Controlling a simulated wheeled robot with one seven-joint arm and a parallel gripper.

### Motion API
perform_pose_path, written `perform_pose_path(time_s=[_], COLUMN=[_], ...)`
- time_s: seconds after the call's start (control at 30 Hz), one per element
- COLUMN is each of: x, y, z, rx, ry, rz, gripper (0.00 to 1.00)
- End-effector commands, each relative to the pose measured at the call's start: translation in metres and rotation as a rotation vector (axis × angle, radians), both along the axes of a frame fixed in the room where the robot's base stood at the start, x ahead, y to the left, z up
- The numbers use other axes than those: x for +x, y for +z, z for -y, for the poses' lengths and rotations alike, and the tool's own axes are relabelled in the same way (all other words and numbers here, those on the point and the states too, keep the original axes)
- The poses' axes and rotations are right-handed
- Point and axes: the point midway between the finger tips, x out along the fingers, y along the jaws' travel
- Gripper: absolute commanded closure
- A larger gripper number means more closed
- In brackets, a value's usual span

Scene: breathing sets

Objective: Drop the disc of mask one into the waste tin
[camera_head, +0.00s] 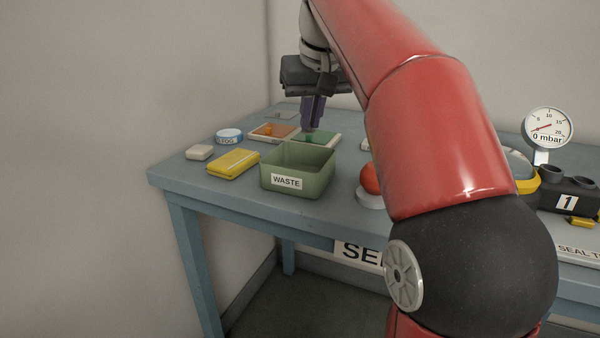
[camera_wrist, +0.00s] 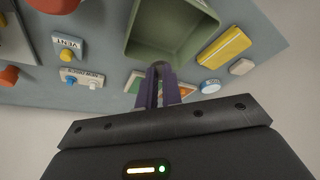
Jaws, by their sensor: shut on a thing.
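The waste tin (camera_head: 318,184) is an open green box labelled WASTE near the table's front edge. In the wrist view the open tin (camera_wrist: 185,42) lies just beyond my fingertips. My gripper (camera_head: 312,127) points down behind the tin, above the green tray area. In the wrist view its purple fingers (camera_wrist: 158,78) are closed together on a small dark grey thing (camera_wrist: 158,67), seemingly the disc, mostly hidden by the fingers. A black block marked 1 (camera_head: 567,203) stands at the right, beside a yellow-rimmed mask-like thing (camera_head: 522,163) partly hidden by my arm.
On the blue table (camera_head: 185,178), a yellow packet (camera_head: 233,164), a white block (camera_head: 199,152) and a blue-lidded FOG tin (camera_head: 229,136) lie left of the tin. Orange and green trays (camera_head: 262,138) (camera_head: 325,137) sit behind it. A red knob (camera_head: 370,178) stands to its right.

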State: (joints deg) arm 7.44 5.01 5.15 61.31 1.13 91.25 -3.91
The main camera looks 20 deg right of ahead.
Motion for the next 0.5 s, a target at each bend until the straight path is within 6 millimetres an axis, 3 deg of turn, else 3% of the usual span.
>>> perform_pose_path(time_s=[0.23,0.5], x=[-0.001,0.000], y=[-0.035,-0.045], z=[0.000,0.001], rx=[0.000,0.000], ry=[0.000,0.000], rz=[0.000,0.000], gripper=[1.00,1.00])
